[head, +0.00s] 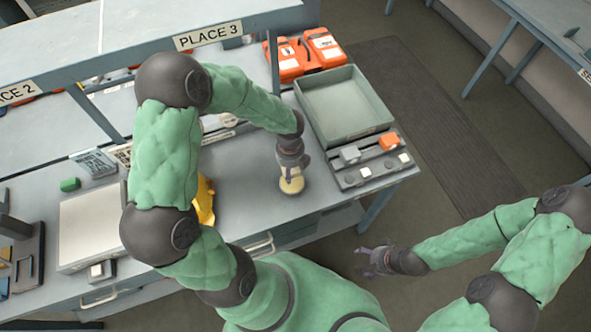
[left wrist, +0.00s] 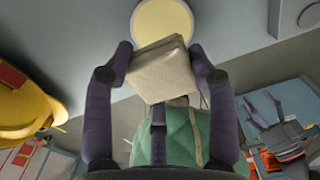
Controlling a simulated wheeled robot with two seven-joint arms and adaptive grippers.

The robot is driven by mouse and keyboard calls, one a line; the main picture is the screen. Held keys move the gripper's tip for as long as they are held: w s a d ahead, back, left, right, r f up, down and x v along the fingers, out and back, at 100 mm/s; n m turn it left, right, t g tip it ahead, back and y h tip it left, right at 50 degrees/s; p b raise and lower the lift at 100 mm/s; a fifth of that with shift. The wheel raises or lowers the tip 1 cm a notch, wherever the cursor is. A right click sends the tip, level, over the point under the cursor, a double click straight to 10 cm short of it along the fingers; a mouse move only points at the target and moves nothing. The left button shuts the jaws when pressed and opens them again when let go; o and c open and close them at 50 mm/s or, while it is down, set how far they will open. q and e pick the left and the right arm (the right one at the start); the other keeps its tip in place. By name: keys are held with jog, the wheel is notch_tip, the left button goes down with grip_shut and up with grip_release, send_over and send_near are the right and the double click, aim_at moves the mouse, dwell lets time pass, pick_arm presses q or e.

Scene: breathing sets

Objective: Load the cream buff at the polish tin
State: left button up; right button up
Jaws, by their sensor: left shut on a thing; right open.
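My left gripper (head: 291,172) is shut on the cream buff, a pale block that shows between the purple fingers in the left wrist view (left wrist: 160,70). The polish tin (head: 292,187) is a round, pale yellow disc on the grey bench, right at the gripper's fingertips. In the left wrist view the tin (left wrist: 165,20) shows just beyond the buff, which covers part of it. I cannot tell whether the buff touches the tin. My right gripper (head: 375,262) is open and empty, off the bench's front edge.
A grey-green tray (head: 303,112) stands behind right, with orange cases (head: 300,55) beyond it. A grey rack with small blocks (head: 350,178) lies right of the tin. A yellow helmet (head: 205,203) stands left, partly behind my arm. Bare bench (head: 245,185) lies between helmet and tin.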

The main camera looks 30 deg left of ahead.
pick_arm(q)
jog(key=shift+w+f, duration=0.15)
jog(key=shift+w, duration=0.05)
jog(key=shift+f, duration=0.15)
jog(key=shift+s+f+b, duration=0.1)
jog(key=shift+f+b, duration=0.4)
jog(key=shift+b, duration=0.3)
notch_tip(320, 180, down, 4)
jog(key=b, duration=0.4)
jog(key=shift+f, duration=0.25)
jog(key=shift+f+b, duration=0.45)
jog(key=shift+b, duration=0.05)
dwell(1.5)
notch_tip(320, 180, up, 7)
jog(key=p, duration=0.7)
jog(key=shift+f, duration=0.1)
dwell(0.8)
